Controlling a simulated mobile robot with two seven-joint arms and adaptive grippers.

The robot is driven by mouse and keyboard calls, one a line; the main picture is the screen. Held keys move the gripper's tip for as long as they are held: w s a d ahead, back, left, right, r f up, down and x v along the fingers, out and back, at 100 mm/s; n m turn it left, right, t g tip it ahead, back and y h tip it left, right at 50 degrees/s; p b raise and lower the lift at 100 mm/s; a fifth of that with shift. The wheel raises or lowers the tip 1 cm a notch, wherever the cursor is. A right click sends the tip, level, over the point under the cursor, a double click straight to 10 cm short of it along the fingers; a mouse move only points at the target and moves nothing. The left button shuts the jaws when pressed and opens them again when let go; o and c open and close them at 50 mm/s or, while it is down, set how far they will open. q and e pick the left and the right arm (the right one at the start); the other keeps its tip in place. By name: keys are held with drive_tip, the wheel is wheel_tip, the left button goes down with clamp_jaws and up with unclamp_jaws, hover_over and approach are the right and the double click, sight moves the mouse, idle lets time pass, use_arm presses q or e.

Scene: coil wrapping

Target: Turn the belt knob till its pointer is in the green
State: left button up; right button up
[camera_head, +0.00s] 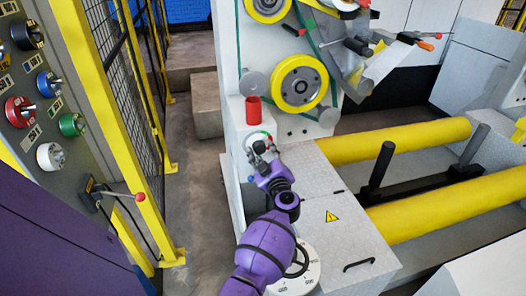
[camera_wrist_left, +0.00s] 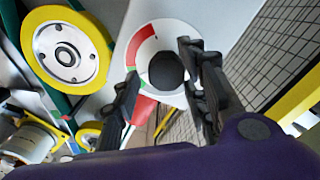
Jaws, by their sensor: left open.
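The belt knob (camera_wrist_left: 166,70) is a round black knob on a white dial (camera_wrist_left: 172,29) with a red arc and small green marks, seen in the left wrist view. In the head view the dial (camera_head: 250,137) is a small white disc on the grey machine's front panel, partly covered by my gripper. My left gripper (camera_head: 262,150) is open in front of it. In the wrist view the two dark fingers of my left gripper (camera_wrist_left: 160,66) stand on either side of the knob; I cannot tell whether they touch it. I cannot make out the pointer. My right gripper is not in view.
A red cylinder (camera_head: 253,109) sits just above the dial. A yellow-rimmed wheel (camera_head: 299,84) is up to the right. A control panel (camera_head: 45,110) with coloured knobs and a yellow-framed mesh fence (camera_head: 140,75) stand at left.

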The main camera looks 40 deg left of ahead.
use_arm(q)
drive_tip(key=shift+w+a, duration=0.3)
drive_tip(key=shift+a, duration=0.05)
drive_tip(key=shift+c, duration=0.2)
drive_tip(key=shift+r, duration=0.1)
drive_tip(key=c, duration=1)
drive_tip(key=shift+o, duration=0.2)
drive_tip(key=shift+w+r+p, duration=0.1)
drive_tip(key=shift+r+p, duration=0.1)
drive_tip(key=shift+p, duration=0.25)
drive_tip(key=shift+f+n, duration=0.1)
drive_tip(key=shift+n, duration=0.2)
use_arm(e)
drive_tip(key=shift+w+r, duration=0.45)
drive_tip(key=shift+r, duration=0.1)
use_arm(q)
drive_tip(key=o, duration=1)
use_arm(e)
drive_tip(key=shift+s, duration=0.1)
use_arm(q)
drive_tip(key=shift+f, duration=0.1)
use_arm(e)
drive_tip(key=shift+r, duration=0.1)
